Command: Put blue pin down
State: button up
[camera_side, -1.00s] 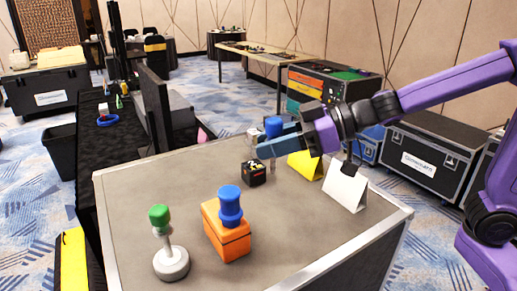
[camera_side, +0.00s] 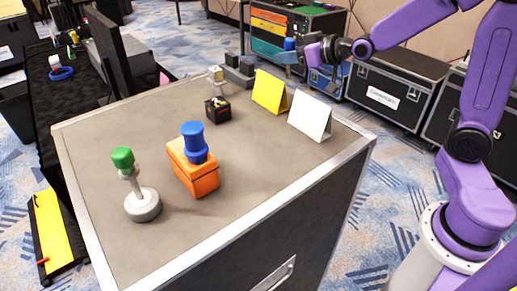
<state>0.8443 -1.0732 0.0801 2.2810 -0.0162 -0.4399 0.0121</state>
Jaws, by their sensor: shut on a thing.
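My gripper (camera_side: 286,57) is at the upper middle of the side view, shut on a small blue pin (camera_side: 289,44). The blue top stands up above the fingers; its lower part is hidden. It is held in the air near the far right edge of the grey table (camera_side: 255,150). A second, larger blue pin-shaped piece (camera_side: 194,142) stands upright on an orange box (camera_side: 197,178). A green-topped pin (camera_side: 123,161) stands on a round white base (camera_side: 143,205) at the front left.
A small black box (camera_side: 218,110), dark grey blocks (camera_side: 238,72), a yellow folded card (camera_side: 270,92) and a white folded card (camera_side: 310,116) stand toward the table's far side. A dark monitor (camera_side: 110,50) is behind its left edge. The table's front right is clear.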

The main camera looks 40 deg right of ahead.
jog(key=d+f+m+h, duration=0.3)
jog(key=d+f, duration=0.2)
jog(key=d, duration=0.2)
jog(key=s+a+r+n+y, duration=0.2)
jog(key=s+a+r, duration=0.25)
jog(key=a, duration=0.25)
jog(key=s+a+r+n+y, duration=0.2)
jog(key=s+a+r, duration=0.25)
jog(key=a, duration=0.25)
jog(key=s+a+r+n+g+y, duration=0.2)
jog(key=s+a+y, duration=0.1)
jog(key=s, duration=0.5)
jog(key=s+a+r+n+g+y, duration=0.1)
jog(key=s+a+n+y, duration=0.2)
jog(key=s, duration=0.4)
jog(key=shift+h, duration=0.4)
jog(key=w+a+f, duration=0.2)
jog(key=w+f, duration=0.1)
jog(key=w, duration=0.1)
jog(key=w+a+f, duration=0.2)
jog(key=w+f, duration=0.2)
jog(key=w+a+f, duration=0.2)
jog(key=w+f, duration=0.1)
jog(key=w, duration=0.1)
jog(key=shift+a+f, duration=0.15)
jog(key=shift+a, duration=0.25)
jog(key=shift+f, duration=1.35)
jog(key=shift+f, duration=0.2)
